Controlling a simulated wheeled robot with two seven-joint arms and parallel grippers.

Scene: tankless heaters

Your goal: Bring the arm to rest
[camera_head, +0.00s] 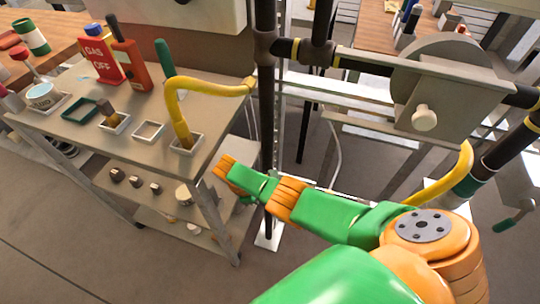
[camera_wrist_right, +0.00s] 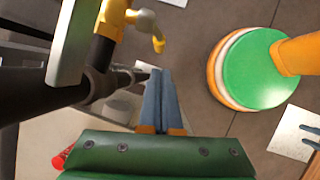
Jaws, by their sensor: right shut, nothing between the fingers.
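My right arm (camera_head: 340,220), green and orange, comes in from the lower right in the head view and reaches toward the shelf cart. Its far end is beside the cart's right side, left of the black vertical pipe. In the right wrist view my right gripper (camera_wrist_right: 160,74) has its two blue-grey fingers together, with nothing between them. The fingertips are near a dark pipe, and I cannot tell whether they touch it.
The cart (camera_head: 75,137) holds a red GAS OFF bottle (camera_head: 101,58), small trays and a yellow hose (camera_head: 178,105) whose end stands in a tray. Black pipes (camera_head: 267,120) and a grey valve housing (camera_head: 450,90) stand close to the arm. Floor (camera_head: 90,245) is clear at lower left.

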